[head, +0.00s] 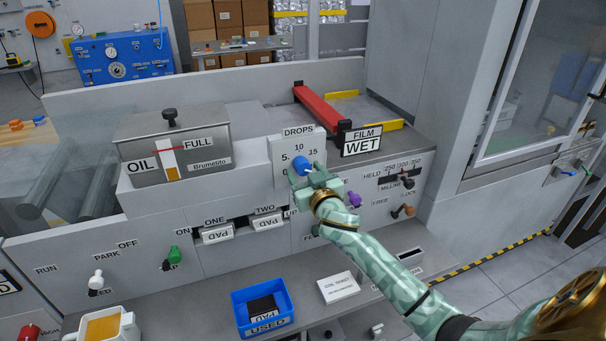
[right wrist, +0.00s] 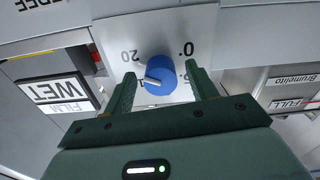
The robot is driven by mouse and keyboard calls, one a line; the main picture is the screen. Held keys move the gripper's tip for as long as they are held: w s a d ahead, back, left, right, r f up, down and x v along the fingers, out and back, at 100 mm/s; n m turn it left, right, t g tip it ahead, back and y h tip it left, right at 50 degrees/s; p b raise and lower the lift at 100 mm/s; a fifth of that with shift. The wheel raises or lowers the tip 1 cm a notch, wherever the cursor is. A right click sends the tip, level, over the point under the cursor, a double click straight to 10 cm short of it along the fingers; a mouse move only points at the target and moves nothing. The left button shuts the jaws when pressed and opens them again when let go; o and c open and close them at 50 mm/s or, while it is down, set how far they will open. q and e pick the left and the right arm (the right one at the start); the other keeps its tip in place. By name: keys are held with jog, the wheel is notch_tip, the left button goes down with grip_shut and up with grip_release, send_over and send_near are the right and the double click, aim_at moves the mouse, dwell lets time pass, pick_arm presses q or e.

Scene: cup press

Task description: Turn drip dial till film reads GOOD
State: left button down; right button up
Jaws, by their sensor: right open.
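My left gripper is out of view.
A steel oil box (head: 174,150) stands left of the DROPS plate. A purple knob (head: 353,199) and a brown-knobbed lever (head: 404,211) sit right of my gripper. A blue USED bin (head: 262,305) rests on the lower shelf.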

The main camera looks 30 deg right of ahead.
jog(key=shift+w+d, duration=0.2)
jog(key=shift+w, duration=0.35)
jog(key=c, duration=1)
